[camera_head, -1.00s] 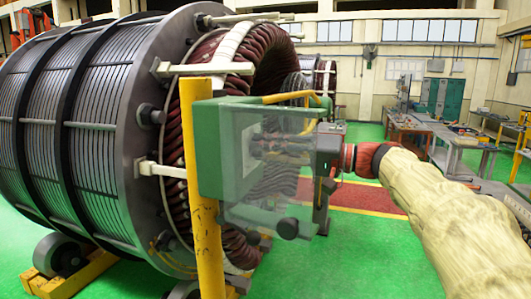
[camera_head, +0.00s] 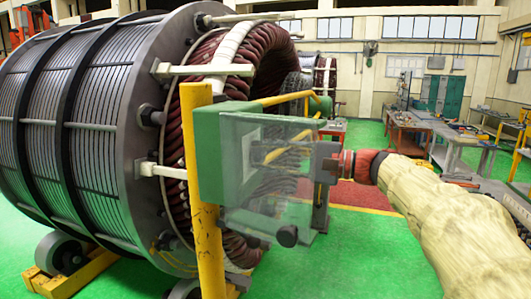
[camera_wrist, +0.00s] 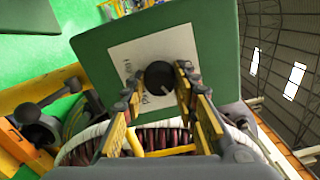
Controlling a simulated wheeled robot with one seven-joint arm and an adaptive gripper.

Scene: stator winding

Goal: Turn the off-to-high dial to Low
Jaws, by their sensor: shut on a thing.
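The dial (camera_wrist: 160,78) is a round black knob with a white pointer mark, on a white label plate (camera_wrist: 126,66) on the green control box (camera_wrist: 105,36). The pointer slants toward the lower right in the wrist view. Printed words on the plate are too small and partly covered to read surely. My gripper (camera_wrist: 157,84) has its yellow-and-dark fingers on either side of the dial, shut on it. In the head view, the green box (camera_head: 207,158) stands on a yellow post. My gripper (camera_head: 268,152) shows blurred through a clear panel, and the dial is hard to make out there.
The clear panel (camera_head: 262,222) stands out from the box around my gripper. A yellow post (camera_head: 207,245) carries the box. The large stator (camera_head: 85,130) with dark red windings is close behind. Workbenches (camera_head: 425,130) stand at the back right.

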